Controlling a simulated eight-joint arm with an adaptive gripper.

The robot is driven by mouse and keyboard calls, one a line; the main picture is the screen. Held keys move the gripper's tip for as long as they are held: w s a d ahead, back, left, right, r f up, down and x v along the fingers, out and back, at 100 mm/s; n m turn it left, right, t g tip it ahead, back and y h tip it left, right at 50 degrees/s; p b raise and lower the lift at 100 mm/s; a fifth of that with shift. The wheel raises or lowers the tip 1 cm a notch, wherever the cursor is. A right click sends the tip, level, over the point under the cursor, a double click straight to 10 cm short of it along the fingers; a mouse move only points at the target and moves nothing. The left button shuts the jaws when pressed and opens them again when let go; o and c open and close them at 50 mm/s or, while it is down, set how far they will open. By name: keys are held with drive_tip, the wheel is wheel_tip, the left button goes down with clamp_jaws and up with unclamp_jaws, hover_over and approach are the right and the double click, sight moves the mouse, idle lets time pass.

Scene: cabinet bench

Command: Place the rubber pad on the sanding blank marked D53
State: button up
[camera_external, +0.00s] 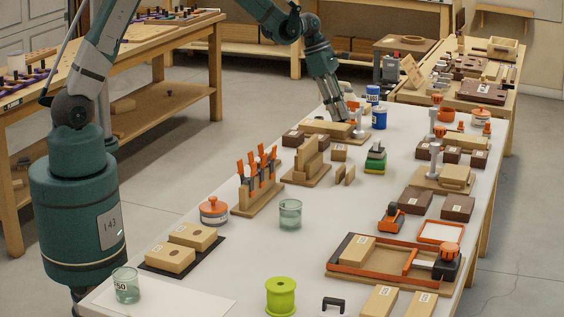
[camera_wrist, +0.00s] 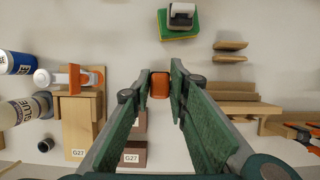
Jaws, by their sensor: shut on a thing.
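My gripper (camera_wrist: 160,84) is shut on a small orange-brown piece, which I take to be the rubber pad (camera_wrist: 160,85); it sits between the fingertips. In the external view my gripper (camera_external: 350,120) is over the far part of the bench, and the piece is hard to make out there. Dark brown blocks lie below the fingers, one marked G27 (camera_wrist: 134,155). A pale wooden block marked G27 (camera_wrist: 82,130) lies under an orange-handled clamp to the left. I cannot read a D53 mark on any block; most labels in the external view are too small.
A grey tool stands on a green and yellow block (camera_wrist: 179,24). Blue containers (camera_external: 379,118) stand near my gripper. A wooden rack (camera_external: 308,165), an orange-handled tool stand (camera_external: 256,190) and a glass (camera_external: 290,214) stand nearer. The bench's front middle has bare room.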

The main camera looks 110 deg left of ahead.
drive_tip(key=shift+f+b, duration=0.3)
drive_tip(key=shift+f, duration=2.15)
drive_tip(key=shift+f+b, duration=0.3)
drive_tip(key=shift+f, duration=1.6)
drive_tip(key=shift+f, duration=0.15)
drive_tip(key=o, duration=0.8)
drive_tip(key=shift+o, duration=0.2)
drive_tip(key=p+v, duration=0.1)
drive_tip(key=v, duration=1.1)
drive_tip(key=shift+p, duration=0.3)
